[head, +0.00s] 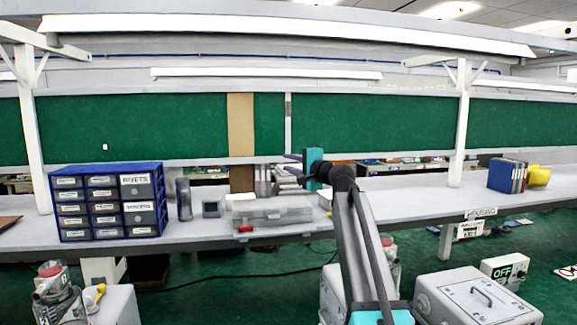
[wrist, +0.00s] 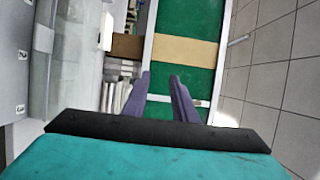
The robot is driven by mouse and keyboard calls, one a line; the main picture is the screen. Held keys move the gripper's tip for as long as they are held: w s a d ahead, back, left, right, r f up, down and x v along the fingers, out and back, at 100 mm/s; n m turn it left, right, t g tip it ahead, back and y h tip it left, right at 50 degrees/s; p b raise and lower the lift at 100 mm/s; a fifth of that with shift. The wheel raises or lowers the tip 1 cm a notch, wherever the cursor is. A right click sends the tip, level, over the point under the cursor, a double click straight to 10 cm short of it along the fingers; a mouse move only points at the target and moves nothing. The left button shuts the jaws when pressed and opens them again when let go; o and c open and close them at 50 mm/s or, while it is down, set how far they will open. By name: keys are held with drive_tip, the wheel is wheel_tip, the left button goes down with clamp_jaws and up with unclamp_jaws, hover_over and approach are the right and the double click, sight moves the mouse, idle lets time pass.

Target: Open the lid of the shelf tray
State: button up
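A grey, see-through flat tray (head: 290,213) lies on the shelf near the middle in the head view. A small red piece (head: 245,229) shows at its front left. The tray's lid looks closed, though the edge between lid and body is hard to make out. My gripper (head: 281,162) is above and behind the tray, apart from it, with its purple fingers pointing left and away. In the wrist view my gripper (wrist: 162,82) has its two fingers spread, with nothing between them. I cannot surely pick out the tray there.
A blue drawer cabinet (head: 108,202) stands left on the shelf, with a dark canister (head: 184,199) beside it. A metal box (head: 475,297) is low at right. The shelf right of my arm is mostly clear.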

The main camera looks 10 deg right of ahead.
drive_tip(key=shift+s+d+r+p, duration=0.45)
drive_tip(key=shift+s+r, duration=0.3)
drive_tip(key=shift+r, duration=0.2)
drive_tip(key=shift+s+d+r+p, duration=0.3)
drive_tip(key=shift+s+d+r, duration=0.2)
drive_tip(key=shift+s+r, duration=0.35)
drive_tip(key=shift+r, duration=0.1)
drive_tip(key=b+v, duration=0.5)
drive_tip(key=v, duration=0.8)
drive_tip(key=shift+s+d, duration=0.15)
drive_tip(key=shift+s, duration=0.15)
